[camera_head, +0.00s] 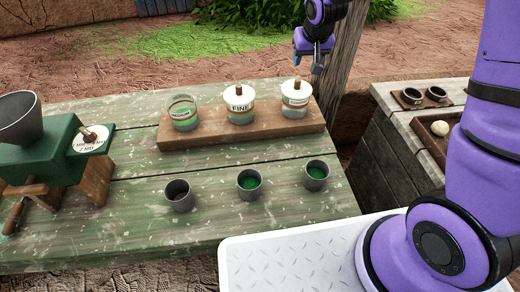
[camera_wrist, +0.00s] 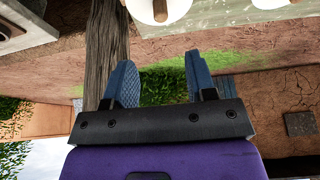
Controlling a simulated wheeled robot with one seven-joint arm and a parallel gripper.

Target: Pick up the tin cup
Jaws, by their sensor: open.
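Three small grey tin cups stand upright in a row on the green-painted wooden table (camera_head: 130,228). The left cup (camera_head: 179,196) looks empty and dark inside. The middle cup (camera_head: 249,186) and the right cup (camera_head: 316,176) hold something green. My gripper (camera_head: 309,60) is open and empty, raised near the table's far right corner, above and behind the jars and apart from all three cups. Its two blue fingers stand wide apart in the wrist view (camera_wrist: 160,82), where no tin cup shows.
A wooden board (camera_head: 210,132) carries an unlidded jar (camera_head: 183,113), a white-lidded "FINE" jar (camera_head: 240,107) and another lidded jar (camera_head: 296,100). A green grinder (camera_head: 45,150) stands left. A wooden post (camera_head: 344,60) is beside my gripper. A crate (camera_head: 405,130) stands right.

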